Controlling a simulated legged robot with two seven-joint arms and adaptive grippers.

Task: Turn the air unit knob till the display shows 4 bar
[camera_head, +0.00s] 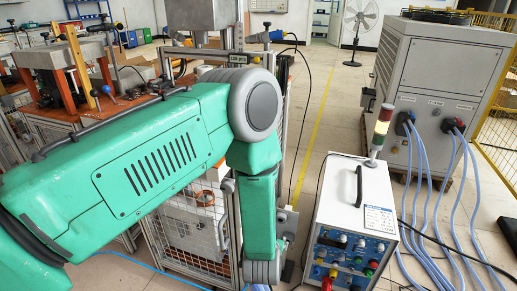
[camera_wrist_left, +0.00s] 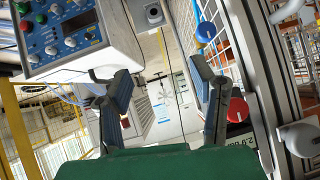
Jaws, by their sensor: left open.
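In the left wrist view, my left gripper (camera_wrist_left: 160,82) is open, with a wide gap and nothing between its fingers. A display (camera_wrist_left: 243,145) at the right, turned on its side, seems to read about 2.9 bar. A round red knob-like part (camera_wrist_left: 238,109) lies just above it, beside the right finger and outside the gap. A round blue knob-like part (camera_wrist_left: 207,32) is farther up, beyond the right fingertip. I cannot tell which part is the air unit knob. In the head view my left arm hides this area, and the gripper is out of sight.
A white control box (camera_head: 345,205) with knobs and a signal light stands right of my arm; its panel (camera_wrist_left: 65,30) fills the wrist view's upper left. A caged frame (camera_head: 190,240) stands behind my arm. A large grey cabinet (camera_head: 440,85) with blue hoses is at right.

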